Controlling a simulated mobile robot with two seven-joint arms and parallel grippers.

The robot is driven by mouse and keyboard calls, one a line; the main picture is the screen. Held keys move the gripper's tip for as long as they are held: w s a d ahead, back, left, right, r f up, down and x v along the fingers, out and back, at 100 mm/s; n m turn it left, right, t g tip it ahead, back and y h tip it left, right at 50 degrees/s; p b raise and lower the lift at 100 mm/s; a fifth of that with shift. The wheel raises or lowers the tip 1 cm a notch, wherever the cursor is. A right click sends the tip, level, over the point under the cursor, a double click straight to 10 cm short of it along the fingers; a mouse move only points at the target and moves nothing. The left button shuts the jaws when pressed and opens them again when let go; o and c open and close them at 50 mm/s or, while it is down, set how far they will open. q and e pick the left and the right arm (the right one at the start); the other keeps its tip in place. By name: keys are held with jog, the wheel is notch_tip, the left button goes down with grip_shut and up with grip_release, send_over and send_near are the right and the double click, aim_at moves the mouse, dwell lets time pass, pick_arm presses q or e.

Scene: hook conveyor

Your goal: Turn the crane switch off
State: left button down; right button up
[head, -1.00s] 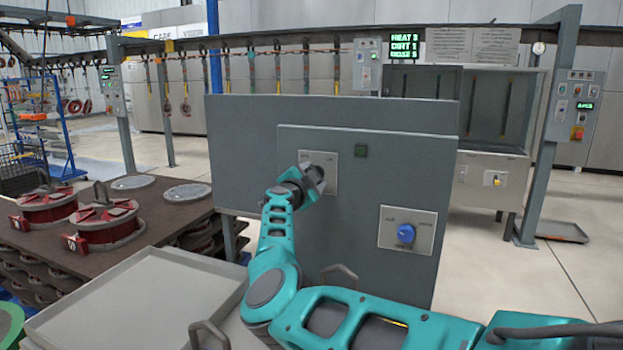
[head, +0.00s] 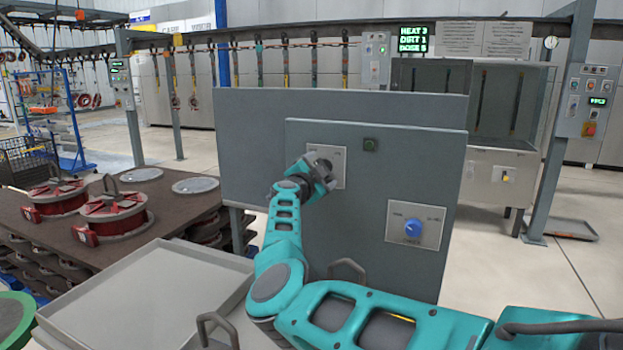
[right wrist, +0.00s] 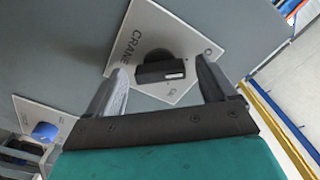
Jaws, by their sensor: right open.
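The crane switch is a black knob (right wrist: 158,66) on a pale plate (right wrist: 178,28) lettered CRANE and ON. In the right wrist view the white mark on the knob points right, between ON and a partly hidden label starting with O. My right gripper (head: 322,172) is at this plate on the grey panel in the head view and hides the knob there. In the right wrist view its two fingers (right wrist: 160,85) are apart, one on each side of the knob. I cannot tell whether they touch it. My left gripper is not in view.
A blue knob (head: 413,229) on its own plate sits lower right on the grey panel (head: 375,190). A small dark green lamp (head: 370,145) is beside the crane plate. A grey tray (head: 150,290) and red-sided round parts (head: 115,217) are on the left.

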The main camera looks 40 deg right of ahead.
jog(key=v, duration=1.2)
jog(key=shift+s+a, duration=0.15)
jog(key=shift+a, duration=0.1)
dwell(0.6)
